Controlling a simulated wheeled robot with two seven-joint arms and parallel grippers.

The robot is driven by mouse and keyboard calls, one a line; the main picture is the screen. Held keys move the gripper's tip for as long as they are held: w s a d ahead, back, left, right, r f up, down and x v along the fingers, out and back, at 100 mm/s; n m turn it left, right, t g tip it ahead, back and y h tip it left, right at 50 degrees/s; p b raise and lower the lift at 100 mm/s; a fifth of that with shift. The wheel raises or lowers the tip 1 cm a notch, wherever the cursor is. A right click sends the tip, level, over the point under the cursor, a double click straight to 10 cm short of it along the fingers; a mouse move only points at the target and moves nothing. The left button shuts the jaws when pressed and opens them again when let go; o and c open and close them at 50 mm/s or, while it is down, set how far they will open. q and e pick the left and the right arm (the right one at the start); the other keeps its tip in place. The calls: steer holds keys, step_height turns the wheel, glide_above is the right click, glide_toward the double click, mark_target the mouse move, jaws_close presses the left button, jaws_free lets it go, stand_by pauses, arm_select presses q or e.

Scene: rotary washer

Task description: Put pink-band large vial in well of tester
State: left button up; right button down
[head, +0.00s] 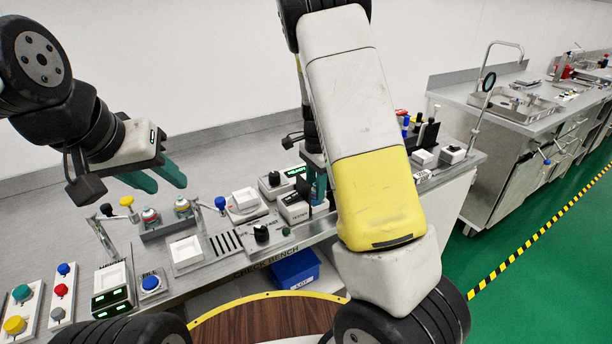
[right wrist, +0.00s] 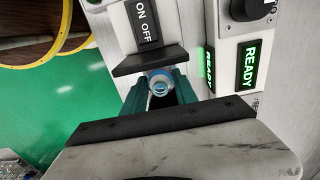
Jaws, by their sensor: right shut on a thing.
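My right gripper (right wrist: 160,88) is shut on a clear bluish vial (right wrist: 159,84), seen mouth-on between the teal fingers in the right wrist view. Its band is hard to make out. In the head view the right gripper (head: 319,188) is mostly hidden behind my arm, and the vial cannot be made out there. The gripper is at the tester (head: 293,208), a pale box on the bench. The tester's well is not clearly visible, so I cannot tell whether the vial is in it. My left gripper (head: 155,179) is open and empty above the left bench.
A green READY display (right wrist: 249,65) and an ON/OFF label (right wrist: 145,22) are close to the right gripper. A blue bin (head: 295,270) is below the front edge.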

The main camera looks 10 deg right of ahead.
steer(key=c, duration=1)
jaws_free()
steer(key=shift+f, duration=0.1)
steer(key=shift+o, duration=0.2)
step_height(320, 180, up, 12)
steer(key=f, duration=0.1)
steer(key=s+r+n+t, duration=0.2)
steer(key=s+r+n, duration=0.2)
steer(key=s, duration=0.4)
steer(key=s+a+r+n+t+y, duration=0.1)
steer(key=s+r+n, duration=0.3)
steer(key=s, duration=0.4)
steer(key=s+a+r+n+t+y, duration=0.1)
steer(key=s+r+n+t, duration=0.2)
steer(key=s+n, duration=0.3)
steer(key=shift+s+r+n, duration=0.3)
steer(key=shift+s+r, duration=0.6)
steer(key=shift+s, duration=0.25)
steer(key=shift+a, duration=0.1)
